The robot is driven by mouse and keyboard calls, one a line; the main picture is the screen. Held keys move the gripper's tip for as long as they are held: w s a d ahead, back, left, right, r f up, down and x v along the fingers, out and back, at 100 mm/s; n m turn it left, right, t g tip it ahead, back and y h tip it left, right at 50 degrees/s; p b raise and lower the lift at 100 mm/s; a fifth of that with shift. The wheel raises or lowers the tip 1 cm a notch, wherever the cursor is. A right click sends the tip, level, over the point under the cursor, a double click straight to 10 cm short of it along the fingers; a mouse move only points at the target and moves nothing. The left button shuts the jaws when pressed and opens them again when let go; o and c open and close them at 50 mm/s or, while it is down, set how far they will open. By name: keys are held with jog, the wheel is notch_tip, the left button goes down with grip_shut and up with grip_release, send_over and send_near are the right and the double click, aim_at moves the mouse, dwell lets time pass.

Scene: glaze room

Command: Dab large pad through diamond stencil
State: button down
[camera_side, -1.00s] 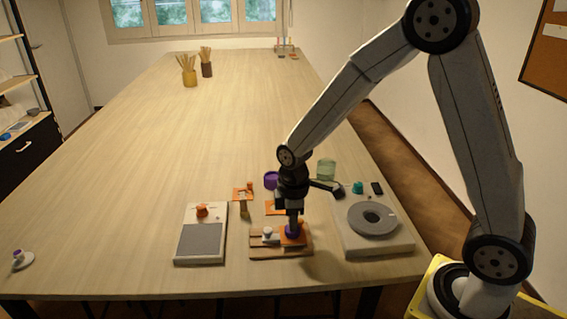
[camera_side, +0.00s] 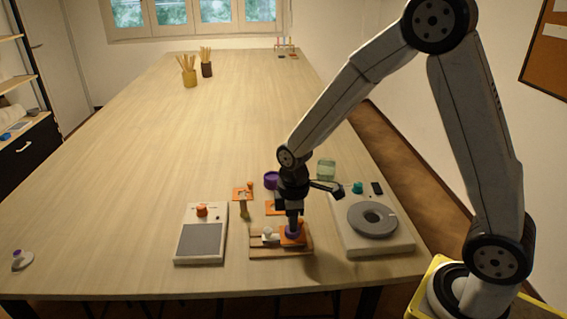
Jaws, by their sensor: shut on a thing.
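My gripper (camera_side: 292,219) points straight down near the front edge of the table. A small white knobbed piece (camera_side: 267,233) stands on the board to the left.
A grey-topped white device (camera_side: 201,240) with an orange knobbed thing stands left, a banding wheel (camera_side: 372,217) right. A purple cup (camera_side: 271,180), a green jar (camera_side: 326,169) and a teal item (camera_side: 357,187) are behind. The table's middle is clear.

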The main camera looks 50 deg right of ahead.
jog(key=shift+r, duration=0.15)
jog(key=shift+r, duration=2.4)
